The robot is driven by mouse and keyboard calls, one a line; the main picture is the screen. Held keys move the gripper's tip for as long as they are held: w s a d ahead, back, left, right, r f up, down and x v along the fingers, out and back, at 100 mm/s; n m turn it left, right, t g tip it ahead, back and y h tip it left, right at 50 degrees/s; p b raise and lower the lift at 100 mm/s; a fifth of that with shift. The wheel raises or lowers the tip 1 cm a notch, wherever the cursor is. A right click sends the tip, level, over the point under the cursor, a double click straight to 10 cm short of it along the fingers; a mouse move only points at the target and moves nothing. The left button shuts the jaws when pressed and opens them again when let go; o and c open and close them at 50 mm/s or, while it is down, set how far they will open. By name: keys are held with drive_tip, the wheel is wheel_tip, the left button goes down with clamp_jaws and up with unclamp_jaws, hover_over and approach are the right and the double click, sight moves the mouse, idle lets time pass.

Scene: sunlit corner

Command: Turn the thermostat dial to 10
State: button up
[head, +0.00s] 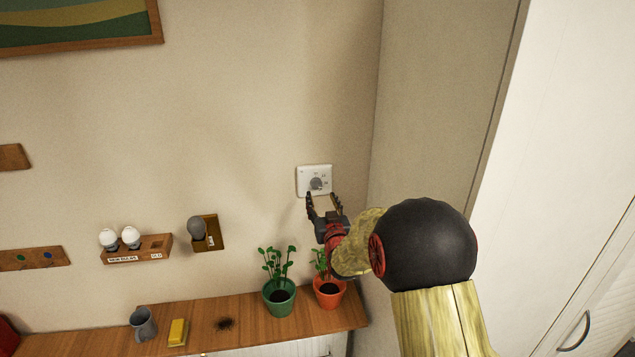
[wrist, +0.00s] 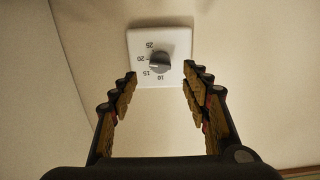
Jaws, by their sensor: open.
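The thermostat is a white square plate (head: 304,174) on the wall, with a round grey dial (head: 316,184) on it. My gripper (head: 323,200) is just below and in front of the plate. In the wrist view my gripper (wrist: 158,80) is open, its fingers on either side of the dial, apart from it and empty.
A wooden shelf (head: 250,312) below holds a green pot (head: 279,299), an orange pot (head: 329,293), a grey mug (head: 143,324) and a yellow block (head: 178,333). A bulb holder (head: 209,232) hangs left. A tall cabinet (head: 570,150) stands right. The wall around the thermostat is clear.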

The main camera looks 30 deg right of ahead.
sight(317, 188)
drive_tip(key=shift+p+x, duration=1.15)
drive_tip(key=shift+x, duration=2.55)
drive_tip(key=shift+c, duration=1.2)
drive_tip(key=c, duration=0.9)
